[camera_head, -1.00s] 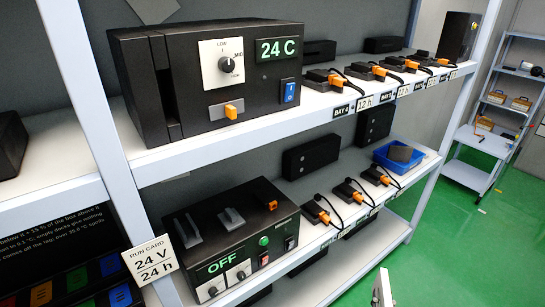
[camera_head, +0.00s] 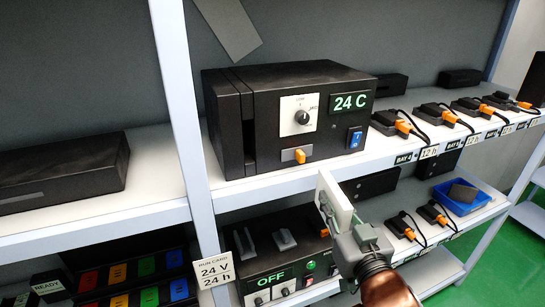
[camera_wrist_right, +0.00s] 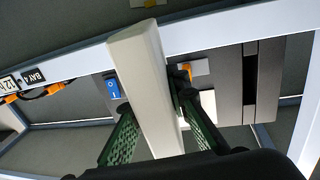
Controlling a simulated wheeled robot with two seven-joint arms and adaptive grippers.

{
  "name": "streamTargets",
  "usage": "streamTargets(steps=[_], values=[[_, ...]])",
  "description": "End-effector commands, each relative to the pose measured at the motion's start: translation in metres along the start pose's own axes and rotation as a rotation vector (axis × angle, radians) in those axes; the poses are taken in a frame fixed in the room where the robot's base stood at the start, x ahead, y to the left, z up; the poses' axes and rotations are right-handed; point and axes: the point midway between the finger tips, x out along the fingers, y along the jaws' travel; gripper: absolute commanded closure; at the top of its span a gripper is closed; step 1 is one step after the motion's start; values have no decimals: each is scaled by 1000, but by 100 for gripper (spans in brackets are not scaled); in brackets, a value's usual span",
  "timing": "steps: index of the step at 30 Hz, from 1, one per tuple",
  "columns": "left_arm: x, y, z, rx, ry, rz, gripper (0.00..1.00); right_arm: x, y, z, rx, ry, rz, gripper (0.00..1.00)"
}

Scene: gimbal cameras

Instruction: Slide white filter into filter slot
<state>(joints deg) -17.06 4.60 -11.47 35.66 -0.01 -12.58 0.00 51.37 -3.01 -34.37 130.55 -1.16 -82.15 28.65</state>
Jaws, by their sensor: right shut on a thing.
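The white filter (camera_head: 335,198) is a pale flat panel, held by my right gripper (camera_head: 347,222) in front of the shelf, below and right of the black box's front. In the right wrist view the filter (camera_wrist_right: 146,90) stands edge-on between the green pads of the right gripper (camera_wrist_right: 160,118). The black box (camera_head: 290,78) on the upper shelf shows 24 C. Its tall vertical slot (camera_head: 247,132) is at the front's left side, and shows in the wrist view too (camera_wrist_right: 250,75). The filter is apart from the slot. My left gripper is out of view.
The box front has a dial (camera_head: 302,117), an orange latch (camera_head: 299,156) and a blue switch (camera_head: 355,139). The shelf's white upright (camera_head: 180,100) stands just left of the box. Below is a panel unit reading OFF (camera_head: 271,277). Docks with orange plugs (camera_head: 403,127) line the right.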

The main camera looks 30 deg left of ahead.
Motion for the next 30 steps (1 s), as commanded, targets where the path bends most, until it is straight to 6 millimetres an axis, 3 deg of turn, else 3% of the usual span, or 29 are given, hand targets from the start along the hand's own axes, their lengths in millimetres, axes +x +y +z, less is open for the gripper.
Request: streamTargets(steps=[1,4,9,12,17,30], values=[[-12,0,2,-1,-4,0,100,0,-24,-29,-5,6,-37,100],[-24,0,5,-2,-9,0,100,-2,-64,-62,-6,6,-92,100],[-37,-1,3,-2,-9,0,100,-10,-116,-98,-3,3,-150,100],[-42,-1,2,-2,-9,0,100,-14,-133,-108,-2,2,-166,100],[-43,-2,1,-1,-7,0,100,-17,-143,-112,1,0,-174,100],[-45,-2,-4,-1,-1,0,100,-17,-143,-113,2,-1,-173,100]])
